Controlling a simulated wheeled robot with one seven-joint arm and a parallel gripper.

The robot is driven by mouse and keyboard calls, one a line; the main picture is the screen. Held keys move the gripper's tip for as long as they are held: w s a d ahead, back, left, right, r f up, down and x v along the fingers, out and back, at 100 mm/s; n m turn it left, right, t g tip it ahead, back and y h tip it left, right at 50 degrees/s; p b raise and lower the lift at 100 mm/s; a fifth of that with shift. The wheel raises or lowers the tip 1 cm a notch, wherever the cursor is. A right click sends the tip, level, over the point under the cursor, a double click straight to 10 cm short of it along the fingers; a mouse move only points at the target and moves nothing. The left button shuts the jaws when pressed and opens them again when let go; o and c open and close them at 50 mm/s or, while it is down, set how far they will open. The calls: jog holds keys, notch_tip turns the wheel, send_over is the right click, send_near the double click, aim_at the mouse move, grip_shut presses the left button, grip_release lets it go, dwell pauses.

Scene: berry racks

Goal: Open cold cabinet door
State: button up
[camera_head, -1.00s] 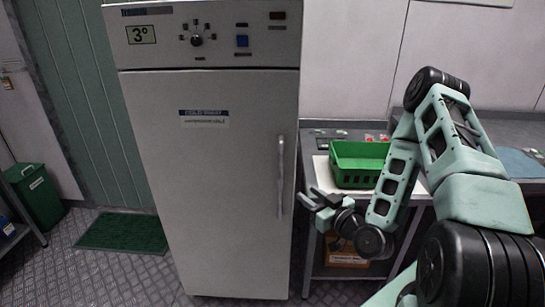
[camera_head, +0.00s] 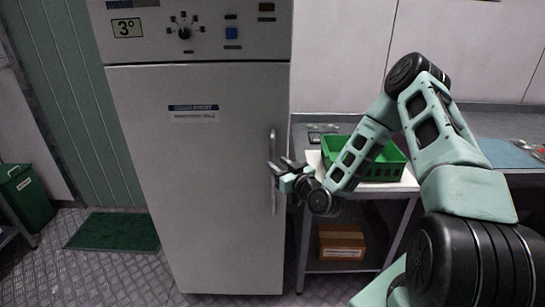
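The cold cabinet (camera_head: 195,230) is a tall pale unit with a control panel on top. Its door (camera_head: 185,160) is shut and carries a blue-and-white label. A vertical bar handle (camera_head: 274,200) runs along the door's right side. My gripper (camera_head: 277,166) is at the handle's middle height, with its fingers pointing left and overlapping the bar in the picture. The two fingers look apart, with a narrow gap between them. I cannot tell whether the handle lies between them or whether they touch it.
A side table (camera_head: 300,205) stands right of the cabinet with a green crate (camera_head: 392,172) on it, partly behind my arm. A cardboard box (camera_head: 341,242) sits on its lower shelf. A green mat (camera_head: 115,232) and green bin (camera_head: 25,195) are at left.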

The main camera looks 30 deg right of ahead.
aim_at(274, 161)
jog(key=shift+w+p, duration=0.35)
jog(key=shift+w, duration=1.75)
jog(key=shift+c, duration=0.2)
grip_shut()
